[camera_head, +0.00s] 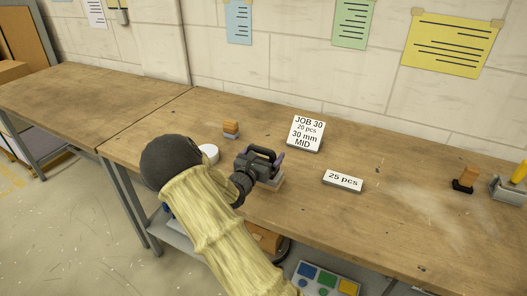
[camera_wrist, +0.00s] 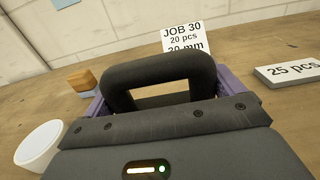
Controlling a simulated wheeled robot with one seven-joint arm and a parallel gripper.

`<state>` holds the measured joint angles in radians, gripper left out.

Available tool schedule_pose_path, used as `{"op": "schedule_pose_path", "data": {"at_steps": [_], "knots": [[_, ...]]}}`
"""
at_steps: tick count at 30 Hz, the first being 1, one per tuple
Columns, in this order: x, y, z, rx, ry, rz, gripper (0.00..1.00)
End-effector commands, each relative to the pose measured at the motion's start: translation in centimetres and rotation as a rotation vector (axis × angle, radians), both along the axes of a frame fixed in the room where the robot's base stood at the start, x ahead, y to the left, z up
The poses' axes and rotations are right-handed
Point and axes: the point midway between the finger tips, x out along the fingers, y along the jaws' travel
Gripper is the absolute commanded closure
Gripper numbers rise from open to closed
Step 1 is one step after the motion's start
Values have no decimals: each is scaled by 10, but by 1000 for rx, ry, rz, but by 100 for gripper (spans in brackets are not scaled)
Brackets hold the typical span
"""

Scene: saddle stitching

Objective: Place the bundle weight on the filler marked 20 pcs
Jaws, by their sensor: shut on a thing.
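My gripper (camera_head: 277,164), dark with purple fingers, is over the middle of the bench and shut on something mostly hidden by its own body. A grey-brown block (camera_head: 274,185) shows just below the fingers; I cannot tell whether it is the held thing, and I cannot make out the bundle weight for certain. In the wrist view a dark loop stands between the purple fingers and hides what they hold. A white sign (camera_head: 306,133) reads JOB 30, 20 pcs, 30 mm, MID. A low block marked 25 pcs (camera_head: 343,181) lies right of my gripper, also in the wrist view (camera_wrist: 288,73).
A small orange and grey block (camera_head: 231,129) stands behind left. A white round cup (camera_head: 208,154) is left of my gripper, close in the wrist view (camera_wrist: 40,147). An orange-topped black object (camera_head: 466,179) and a grey device (camera_head: 508,190) are far right. Bare bench (camera_head: 410,215) lies between.

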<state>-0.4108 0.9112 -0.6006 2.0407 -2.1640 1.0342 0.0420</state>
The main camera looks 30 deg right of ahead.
Motion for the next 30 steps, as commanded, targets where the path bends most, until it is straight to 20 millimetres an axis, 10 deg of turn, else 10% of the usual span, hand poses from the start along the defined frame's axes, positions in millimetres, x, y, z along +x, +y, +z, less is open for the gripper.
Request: {"op": "schedule_pose_path", "data": {"at_steps": [4, 5, 6, 17, 30], "knots": [[0, -4, 4, -5, -9, -6, 78], [-1, -3, -1, 0, 0, -6, 5], [-1, -4, 0, 0, 0, -6, 0], [-4, 6, 0, 1, -1, 1, 0], [-51, 68, 0, 1, 1, 5, 0]]}}
